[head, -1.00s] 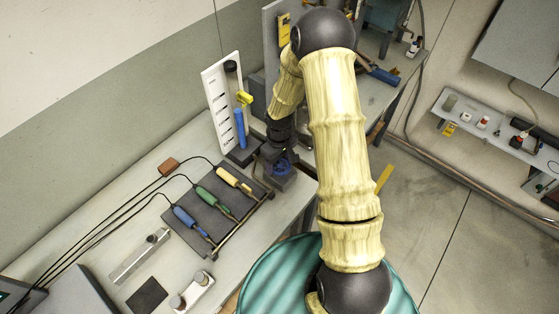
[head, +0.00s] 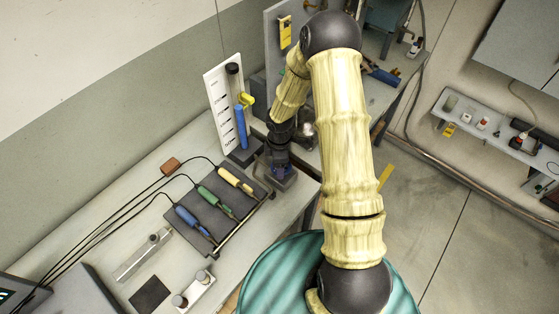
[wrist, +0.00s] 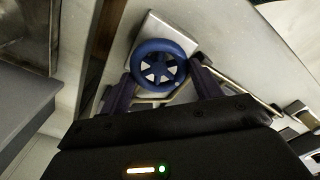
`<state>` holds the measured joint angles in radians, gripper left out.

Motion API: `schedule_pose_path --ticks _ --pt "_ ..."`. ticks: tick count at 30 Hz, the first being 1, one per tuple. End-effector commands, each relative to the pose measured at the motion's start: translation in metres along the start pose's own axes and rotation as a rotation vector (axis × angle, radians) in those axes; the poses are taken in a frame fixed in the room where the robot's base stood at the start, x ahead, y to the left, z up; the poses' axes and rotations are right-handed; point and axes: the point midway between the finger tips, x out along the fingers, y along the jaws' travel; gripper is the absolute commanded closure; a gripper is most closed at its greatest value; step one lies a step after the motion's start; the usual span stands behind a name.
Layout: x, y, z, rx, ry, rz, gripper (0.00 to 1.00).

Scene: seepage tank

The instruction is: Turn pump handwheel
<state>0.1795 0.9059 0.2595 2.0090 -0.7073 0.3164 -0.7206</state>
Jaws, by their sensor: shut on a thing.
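The pump handwheel (wrist: 159,66) is a blue spoked wheel in the upper middle of the wrist view. It sits on a pale square block. My gripper (wrist: 160,78) has one finger on each side of the wheel, shut on its rim. In the head view my gripper (head: 281,168) points down at the bench beside the tool mat.
A dark mat (head: 213,208) holds blue, green and yellow-handled tools with cables, close left of the gripper. A white scale board (head: 222,104) with a blue tube (head: 241,128) stands just behind. Floor to the right is clear.

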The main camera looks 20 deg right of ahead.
Motion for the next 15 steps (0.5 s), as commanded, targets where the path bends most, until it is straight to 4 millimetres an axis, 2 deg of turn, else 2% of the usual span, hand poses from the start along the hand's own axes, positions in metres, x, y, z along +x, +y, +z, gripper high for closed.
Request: schedule_pose_path --ticks 6,15 --pt "-0.0019 0.0013 -0.0012 -0.092 0.003 0.005 0.59" --pt "-0.0015 0.0013 -0.0013 -0.124 0.003 0.006 0.59"
